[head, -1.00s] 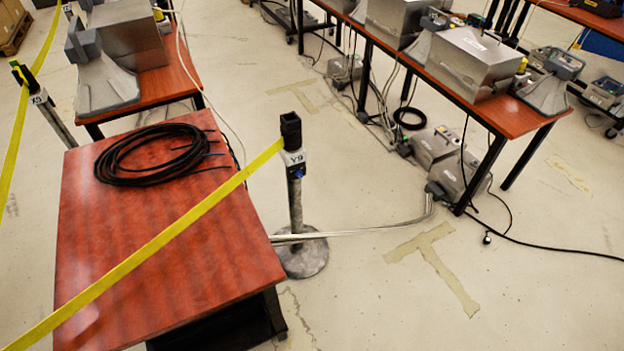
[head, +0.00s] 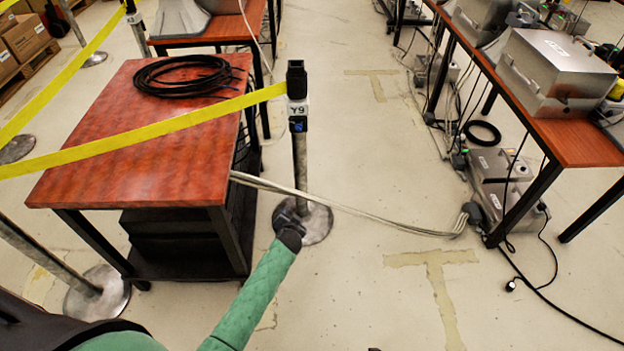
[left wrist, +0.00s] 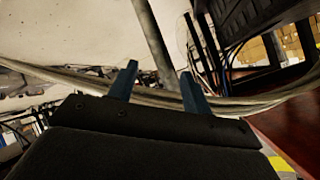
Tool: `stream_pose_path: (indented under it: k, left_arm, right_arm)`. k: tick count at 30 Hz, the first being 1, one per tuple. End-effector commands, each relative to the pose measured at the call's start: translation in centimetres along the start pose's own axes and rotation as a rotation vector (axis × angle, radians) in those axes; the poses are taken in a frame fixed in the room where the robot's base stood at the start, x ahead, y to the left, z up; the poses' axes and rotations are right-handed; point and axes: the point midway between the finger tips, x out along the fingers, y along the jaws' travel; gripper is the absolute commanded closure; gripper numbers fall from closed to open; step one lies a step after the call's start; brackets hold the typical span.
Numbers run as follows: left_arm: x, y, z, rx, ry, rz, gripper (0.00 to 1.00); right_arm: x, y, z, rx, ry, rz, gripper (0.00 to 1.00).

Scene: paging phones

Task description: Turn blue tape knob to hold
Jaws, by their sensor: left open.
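The blue knob (head: 298,126) sits just under the white "Y9" label on the black head of a stanchion post (head: 300,160). A yellow tape (head: 150,132) runs left from that head. The knob's exact setting is too small to read. My left gripper (head: 290,222) is low beside the post, near its round base and well below the knob, touching nothing that I can make out. In the left wrist view, the fingers of my left gripper (left wrist: 158,72) are apart and empty. The grey post (left wrist: 152,45) shows beyond them, and the knob is not visible there. My right gripper is not in view.
A red-brown table (head: 140,140) with a coiled black cable (head: 185,75) stands left of the post. Pale cables (head: 370,217) cross from it past the post; they also pass behind the fingers (left wrist: 240,103). Open floor (head: 350,290) lies to the right.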

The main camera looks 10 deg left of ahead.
Motion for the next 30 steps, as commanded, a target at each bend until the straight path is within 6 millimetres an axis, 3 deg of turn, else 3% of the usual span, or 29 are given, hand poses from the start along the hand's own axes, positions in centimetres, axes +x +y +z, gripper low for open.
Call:
stream_pose_path:
  k: [1, 6, 9, 12, 19, 30]
  left_arm:
    - [2.0, -1.4, -3.0, 0.014, 0.069, -0.055, 0.51]
    - [3.6, -7.4, -13.4, 0.071, 0.260, -0.223, 0.51]
    - [3.4, -9.9, -17.8, 0.096, 0.340, -0.297, 0.51]
    - [3.0, -11.7, -20.7, 0.113, 0.390, -0.347, 0.51]
    - [3.1, -13.3, -23.2, 0.127, 0.425, -0.382, 0.51]
    - [7.2, -14.9, -25.2, 0.125, 0.424, -0.381, 0.51]
  right_arm:
    - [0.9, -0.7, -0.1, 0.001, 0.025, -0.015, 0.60]
    - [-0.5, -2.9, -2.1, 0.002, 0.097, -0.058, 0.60]
    - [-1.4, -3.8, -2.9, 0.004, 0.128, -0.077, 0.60]
    - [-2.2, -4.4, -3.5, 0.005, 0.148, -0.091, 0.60]
    - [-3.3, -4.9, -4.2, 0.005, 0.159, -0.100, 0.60]
    - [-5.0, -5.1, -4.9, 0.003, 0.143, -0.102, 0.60]
